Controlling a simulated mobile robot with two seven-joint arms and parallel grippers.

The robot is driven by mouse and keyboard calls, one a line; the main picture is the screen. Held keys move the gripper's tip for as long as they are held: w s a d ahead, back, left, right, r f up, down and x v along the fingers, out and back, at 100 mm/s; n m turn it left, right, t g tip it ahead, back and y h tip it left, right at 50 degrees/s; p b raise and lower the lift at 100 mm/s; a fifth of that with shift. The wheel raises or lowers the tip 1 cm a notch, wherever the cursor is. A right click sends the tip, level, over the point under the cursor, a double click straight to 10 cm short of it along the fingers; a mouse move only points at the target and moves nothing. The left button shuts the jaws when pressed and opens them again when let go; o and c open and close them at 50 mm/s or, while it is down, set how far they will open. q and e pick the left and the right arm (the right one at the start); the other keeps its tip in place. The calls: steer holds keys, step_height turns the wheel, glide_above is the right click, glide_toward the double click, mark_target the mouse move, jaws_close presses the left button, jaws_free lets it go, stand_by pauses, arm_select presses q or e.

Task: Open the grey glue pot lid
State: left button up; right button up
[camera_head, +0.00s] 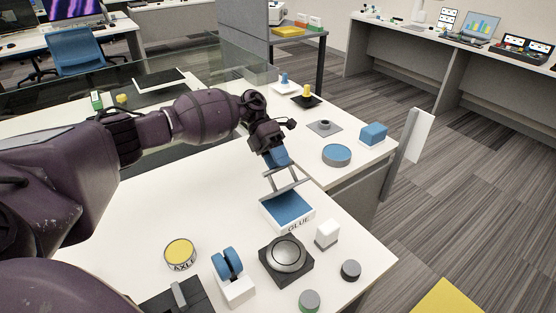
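The glue pot (296,223) is a low white box marked GLUE, standing on the near white table. Its inside shows blue (287,207). A thin grey bar (290,187) runs above its far side; I cannot tell whether this is an edge of the lid or its handle. My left gripper (284,181) reaches down from behind and above the pot. Its two thin grey fingers are spread apart near the bar, with nothing clearly held between them. Whether they touch it cannot be told. My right gripper is not in view.
Near the pot stand a white block (327,235), a black base with a grey dome (287,256), a blue-wheeled holder (232,278) and a yellow-topped AXLE tin (180,254). A blue-topped tin (337,155) and a blue box (373,135) lie beyond. The table left of the pot is clear.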

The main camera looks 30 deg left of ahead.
arm_select(q)
steer(key=shift+r, duration=0.1)
steer(key=b+v, duration=0.1)
steer(key=v, duration=0.9)
steer(key=shift+a+r+b, duration=0.25)
steer(key=shift+b, duration=0.05)
steer(key=shift+w, duration=0.1)
